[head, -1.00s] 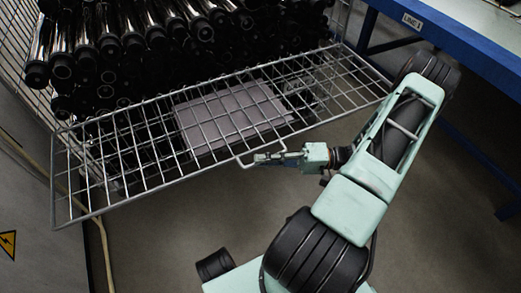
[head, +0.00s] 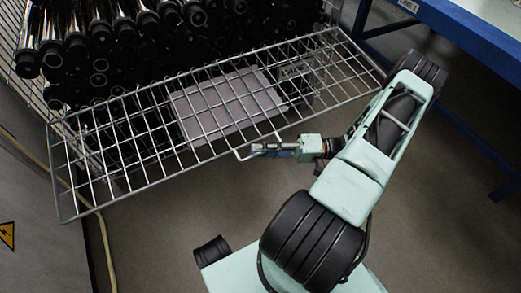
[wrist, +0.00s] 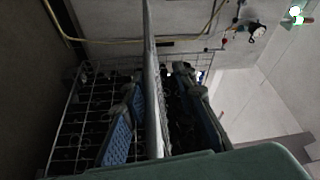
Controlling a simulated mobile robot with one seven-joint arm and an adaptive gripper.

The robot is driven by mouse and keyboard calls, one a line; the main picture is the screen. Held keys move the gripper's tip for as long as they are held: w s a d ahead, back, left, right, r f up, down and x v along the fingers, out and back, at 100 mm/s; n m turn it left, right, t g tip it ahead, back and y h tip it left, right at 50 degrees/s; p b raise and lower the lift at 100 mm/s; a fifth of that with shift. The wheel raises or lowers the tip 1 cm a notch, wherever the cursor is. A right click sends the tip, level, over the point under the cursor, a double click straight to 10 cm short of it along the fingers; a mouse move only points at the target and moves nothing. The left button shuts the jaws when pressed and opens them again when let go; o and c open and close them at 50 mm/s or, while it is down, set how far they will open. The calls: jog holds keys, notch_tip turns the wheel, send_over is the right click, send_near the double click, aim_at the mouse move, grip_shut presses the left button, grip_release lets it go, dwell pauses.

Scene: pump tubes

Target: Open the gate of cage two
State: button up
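The gate of the cage is a grey wire-mesh panel (head: 90,168), tilted down and outward from the cage front. A sign reading CAGE shows dimly through its mesh; I cannot read the number. A bent wire handle (head: 238,155) juts from the gate's outer edge. My gripper (head: 262,148) is at this handle, its fingers pointing left. In the wrist view, my gripper's two blue-padded fingers (wrist: 160,100) stand apart, with a grey metal bar (wrist: 151,55) between them. Gaps show on both sides of the bar. The exact contact at the handle is hidden.
Several black and shiny tubes (head: 100,50) are stacked in the cage. A pale flat panel (head: 228,104) lies behind the mesh. A blue-framed table (head: 480,42) stands at right. A grey cabinet (head: 30,230) with a warning sign is at left. Bare floor lies in front of the gate.

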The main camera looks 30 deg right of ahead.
jog(key=shift+r, duration=0.1)
jog(key=v, duration=1.2)
dwell(0.4)
